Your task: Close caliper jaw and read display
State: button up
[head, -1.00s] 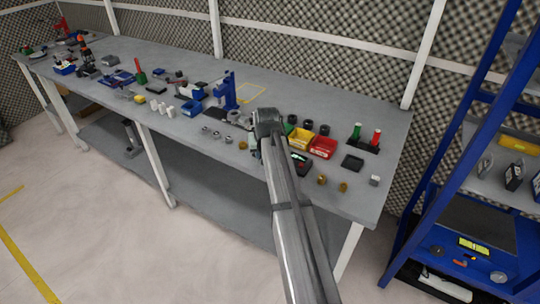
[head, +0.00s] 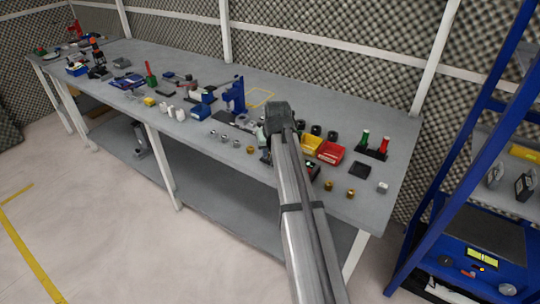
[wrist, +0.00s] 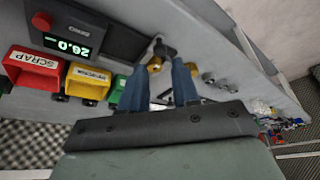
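In the wrist view, which is upside down, the caliper display (wrist: 70,46) shows lit green digits on a dark panel; they look like 26.0 or 28.0, but I cannot be sure. A dark bar runs from the panel to a small dark jaw piece (wrist: 164,48) with brass-coloured bits beside it. My gripper (wrist: 165,68) has two blue fingers apart, one on each side of this piece; I cannot tell whether they touch it. In the head view my arm hides the fingers and most of the caliper.
A red SCRAP bin (head: 330,153) and a yellow bin (head: 311,142) stand behind the caliper. Brass parts (head: 350,193) lie near the front edge. A rack with green and red bottles (head: 374,147) stands at the right. Blue shelving (head: 465,160) is beyond the bench.

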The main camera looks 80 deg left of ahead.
jog(key=v, duration=0.8)
jog(key=shift+r, duration=0.3)
jog(key=shift+d, duration=0.15)
dwell(0.7)
